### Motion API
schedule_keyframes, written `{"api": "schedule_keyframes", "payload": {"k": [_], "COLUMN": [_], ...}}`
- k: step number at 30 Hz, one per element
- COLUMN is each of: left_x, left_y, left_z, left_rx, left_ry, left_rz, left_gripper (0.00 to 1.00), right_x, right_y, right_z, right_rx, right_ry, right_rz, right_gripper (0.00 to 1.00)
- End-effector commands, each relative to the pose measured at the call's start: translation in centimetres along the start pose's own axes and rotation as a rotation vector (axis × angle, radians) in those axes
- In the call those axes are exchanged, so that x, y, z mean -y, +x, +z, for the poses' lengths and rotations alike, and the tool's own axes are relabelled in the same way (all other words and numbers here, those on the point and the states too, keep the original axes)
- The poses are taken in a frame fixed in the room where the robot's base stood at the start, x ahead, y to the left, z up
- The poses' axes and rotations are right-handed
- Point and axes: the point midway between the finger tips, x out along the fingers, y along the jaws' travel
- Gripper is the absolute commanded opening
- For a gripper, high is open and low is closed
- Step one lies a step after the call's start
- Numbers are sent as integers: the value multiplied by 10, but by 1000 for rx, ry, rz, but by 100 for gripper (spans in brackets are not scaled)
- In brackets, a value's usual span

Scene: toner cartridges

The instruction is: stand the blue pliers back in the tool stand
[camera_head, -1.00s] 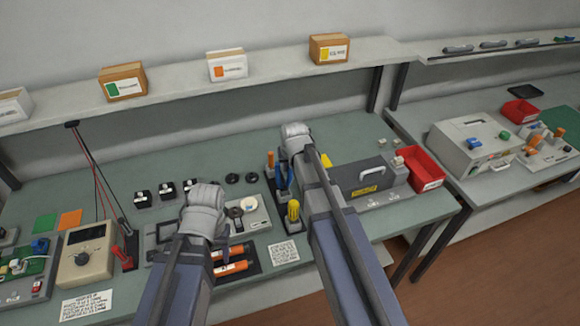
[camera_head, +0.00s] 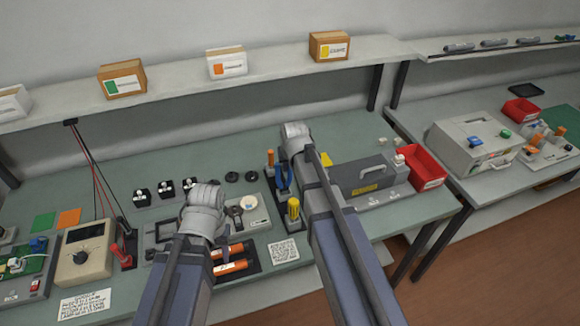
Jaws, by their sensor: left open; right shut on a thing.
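The blue pliers (camera_head: 283,180) show upright at the black tool stand (camera_head: 287,222), between an orange-handled tool (camera_head: 270,158) and a yellow-handled tool (camera_head: 293,210). My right gripper (camera_head: 295,137) is shut on the pliers, close above the stand. Its fingers are hidden behind its own wrist, and I cannot tell whether the pliers are seated in their slot. My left gripper (camera_head: 205,197) is open over the bench, left of the stand. Its fingertips are hidden by its wrist.
A grey toolbox (camera_head: 365,180) and a red bin (camera_head: 428,168) stand right of my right arm. A grey tray (camera_head: 258,212) and orange cylinders (camera_head: 230,268) lie near my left gripper. A shelf with boxes (camera_head: 226,63) runs behind.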

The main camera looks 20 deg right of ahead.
Motion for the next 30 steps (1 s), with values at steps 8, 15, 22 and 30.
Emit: {"api": "schedule_keyframes", "payload": {"k": [8,15,22,30], "left_x": [0,-1,-1,-1], "left_y": [4,8,6,7], "left_z": [0,0,0,0], "left_rx": [0,0,0,0], "left_ry": [0,0,0,0], "left_rz": [0,0,0,0], "left_gripper": [50,50,50,50], "right_x": [0,0,0,0], "right_y": [4,7,6,6], "right_z": [2,3,2,2], "right_rx": [0,0,0,0], "right_ry": [0,0,0,0], "right_rz": [0,0,0,0], "right_gripper": [0,0,35,58]}}
